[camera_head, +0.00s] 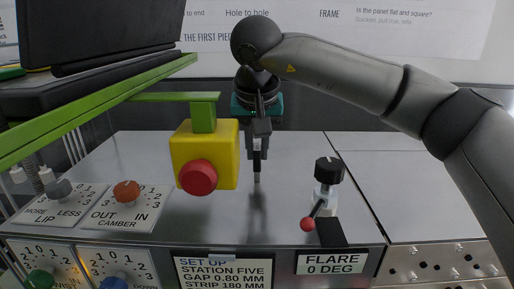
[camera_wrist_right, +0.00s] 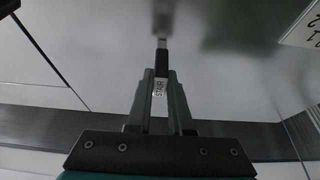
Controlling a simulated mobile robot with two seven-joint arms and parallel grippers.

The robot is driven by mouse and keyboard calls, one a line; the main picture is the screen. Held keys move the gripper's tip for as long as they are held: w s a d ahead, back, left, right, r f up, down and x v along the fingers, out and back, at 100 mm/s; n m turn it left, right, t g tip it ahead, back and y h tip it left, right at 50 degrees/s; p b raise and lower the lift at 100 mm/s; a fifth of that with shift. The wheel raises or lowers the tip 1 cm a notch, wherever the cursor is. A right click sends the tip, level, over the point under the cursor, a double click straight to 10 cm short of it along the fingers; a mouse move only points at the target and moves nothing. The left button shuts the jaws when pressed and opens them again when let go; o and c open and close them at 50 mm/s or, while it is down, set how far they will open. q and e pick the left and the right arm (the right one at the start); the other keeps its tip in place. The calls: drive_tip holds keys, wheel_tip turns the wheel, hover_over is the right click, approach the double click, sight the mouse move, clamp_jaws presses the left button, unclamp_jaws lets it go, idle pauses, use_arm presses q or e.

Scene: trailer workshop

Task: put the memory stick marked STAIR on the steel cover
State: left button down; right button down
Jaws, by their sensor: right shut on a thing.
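My right gripper (camera_head: 260,136) is shut on the memory stick (camera_head: 257,165), which is black with a bright metal end. It hangs upright, metal end down, over the steel cover (camera_head: 290,170), the grey sheet-metal top of the machine. In the right wrist view, the memory stick (camera_wrist_right: 162,62) sits between the fingers of the gripper (camera_wrist_right: 161,82), and its white label reads STAIR. I cannot tell whether its tip touches the cover; a blurred reflection shows below it. My left gripper is not in view.
A yellow box with a red button (camera_head: 198,178) hangs from a green arm just left of the gripper. A black-knobbed lever with a red ball (camera_head: 325,190) stands to the right. Knob plates (camera_head: 125,207) lie at the left. The cover between is clear.

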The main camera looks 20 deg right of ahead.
drive_tip(key=c, duration=1.3)
unclamp_jaws()
drive_tip(key=shift+f, duration=0.2)
drive_tip(key=o, duration=0.5)
drive_tip(key=shift+r, duration=0.1)
drive_tip(key=shift+r, duration=0.2)
drive_tip(key=v, duration=1.2)
drive_tip(key=shift+a, duration=0.1)
